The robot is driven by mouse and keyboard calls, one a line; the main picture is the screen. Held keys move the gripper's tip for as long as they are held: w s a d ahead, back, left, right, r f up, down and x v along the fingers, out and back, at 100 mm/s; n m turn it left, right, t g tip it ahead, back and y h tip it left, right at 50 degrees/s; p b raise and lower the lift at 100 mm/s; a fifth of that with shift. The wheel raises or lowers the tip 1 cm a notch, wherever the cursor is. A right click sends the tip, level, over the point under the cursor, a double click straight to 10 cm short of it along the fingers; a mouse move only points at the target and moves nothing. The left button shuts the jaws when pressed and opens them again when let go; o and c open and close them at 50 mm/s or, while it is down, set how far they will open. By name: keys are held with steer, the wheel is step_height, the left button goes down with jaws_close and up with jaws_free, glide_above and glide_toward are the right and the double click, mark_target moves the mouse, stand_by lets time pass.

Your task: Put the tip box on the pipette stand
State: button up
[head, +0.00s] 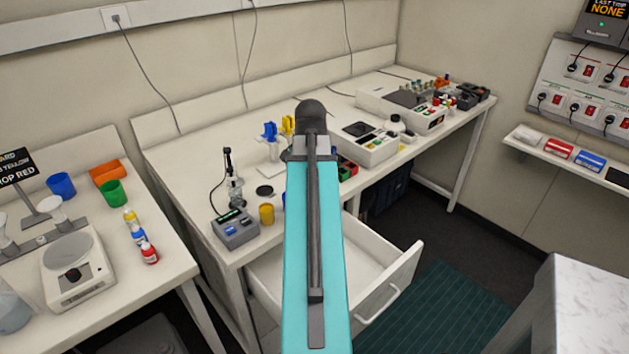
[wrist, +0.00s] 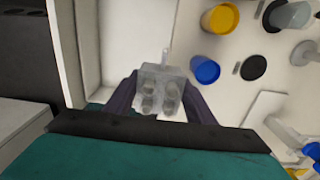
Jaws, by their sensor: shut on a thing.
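My gripper (wrist: 158,98) shows in the wrist view with its two dark fingers on either side of a small grey block with several round wells, which looks like the tip box (wrist: 160,88). It is shut on this block and holds it over the bench edge and drawer area. In the head view my teal arm hides the gripper and the box. The pipette stand (head: 272,168) appears to be the white stand with blue and yellow pipettes on the bench, just left of my arm. A white stand part also shows at the right of the wrist view, but I cannot tell which.
An open white drawer (head: 395,285) juts out below the bench. A yellow jar (head: 267,215), a black disc (head: 264,190) and a grey device (head: 235,230) stand near the bench's front left. A blue cup (wrist: 206,70) is right of the held box. White instruments (head: 365,145) fill the right.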

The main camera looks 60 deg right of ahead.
steer(key=w+d+p, duration=0.1)
steer(key=d, duration=0.2)
steer(key=w+d+p, duration=0.1)
steer(key=w+d, duration=0.1)
steer(key=d, duration=0.2)
steer(key=w+d+f, duration=0.1)
steer(key=w+d, duration=0.1)
steer(key=d, duration=0.2)
steer(key=shift+w+p, duration=0.2)
steer(key=shift+p, duration=0.2)
steer(key=shift+d, duration=0.1)
steer(key=shift+w+d, duration=0.15)
steer(key=shift+d, duration=0.05)
steer(key=shift+d+f+p, duration=0.1)
steer(key=shift+f+p, duration=0.15)
steer(key=shift+p, duration=0.05)
steer(key=shift+f+p, duration=0.55)
steer(key=shift+f, duration=1.05)
steer(key=shift+f, duration=0.15)
steer(key=o, duration=1.1)
